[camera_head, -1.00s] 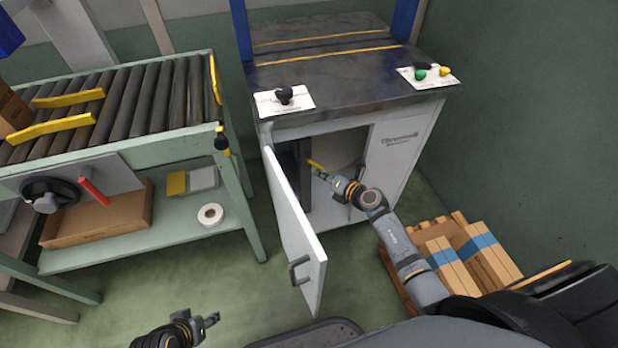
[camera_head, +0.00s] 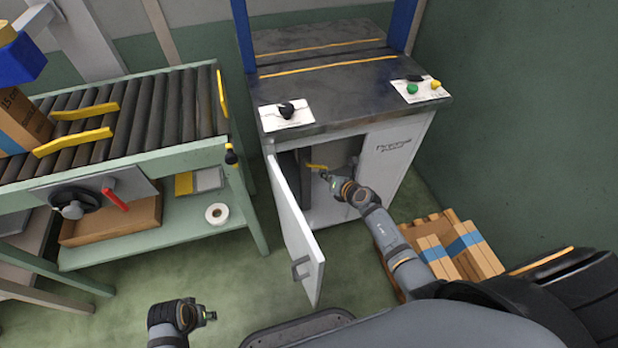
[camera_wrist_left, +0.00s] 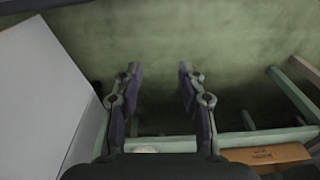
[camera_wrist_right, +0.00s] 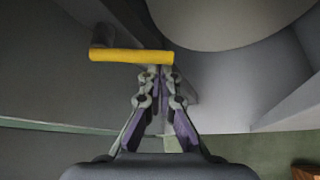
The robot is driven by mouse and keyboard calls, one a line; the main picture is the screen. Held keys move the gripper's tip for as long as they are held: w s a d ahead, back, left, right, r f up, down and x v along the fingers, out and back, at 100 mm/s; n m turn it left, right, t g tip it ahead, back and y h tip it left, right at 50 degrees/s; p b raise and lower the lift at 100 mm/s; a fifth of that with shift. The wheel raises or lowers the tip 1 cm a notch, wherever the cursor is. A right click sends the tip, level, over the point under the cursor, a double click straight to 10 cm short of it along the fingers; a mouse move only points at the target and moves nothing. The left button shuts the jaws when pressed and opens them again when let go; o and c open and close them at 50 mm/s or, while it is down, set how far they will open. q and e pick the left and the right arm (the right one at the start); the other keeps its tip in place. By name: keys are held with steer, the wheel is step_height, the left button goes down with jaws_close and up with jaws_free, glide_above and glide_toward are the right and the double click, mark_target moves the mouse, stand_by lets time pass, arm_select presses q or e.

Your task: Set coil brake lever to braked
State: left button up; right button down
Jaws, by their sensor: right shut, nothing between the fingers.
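A yellow lever (camera_head: 316,167), which I take for the coil brake lever, is inside the open cabinet (camera_head: 397,150). In the right wrist view the yellow bar (camera_wrist_right: 130,56) lies nearly level on a dark mount at its left end. My right gripper (camera_head: 325,175) reaches into the cabinet and is shut and empty. Its fingertips (camera_wrist_right: 160,72) are at the bar's right end, just below it; I cannot tell whether they touch. My left gripper (camera_head: 208,316) is low over the floor, open and empty (camera_wrist_left: 158,72). Any braked marking is not visible.
The cabinet door (camera_head: 293,225) stands open left of my right arm. A pale round body (camera_wrist_right: 215,18) fills the cabinet beyond the lever. Boxes on a pallet (camera_head: 455,250) stand right.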

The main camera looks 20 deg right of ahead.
steer(key=r+n+h+p, duration=0.1)
steer(key=p, duration=0.3)
steer(key=shift+d+r+n+h, duration=0.35)
steer(key=shift+r+n+h, duration=0.05)
steer(key=shift+d+r+p, duration=0.15)
steer(key=shift+r+p, duration=0.05)
steer(key=shift+p, duration=0.8)
arm_select(q)
steer(key=s+a+f, duration=0.4)
steer(key=s+f, duration=0.5)
steer(key=f, duration=0.4)
steer(key=shift+y, duration=0.3)
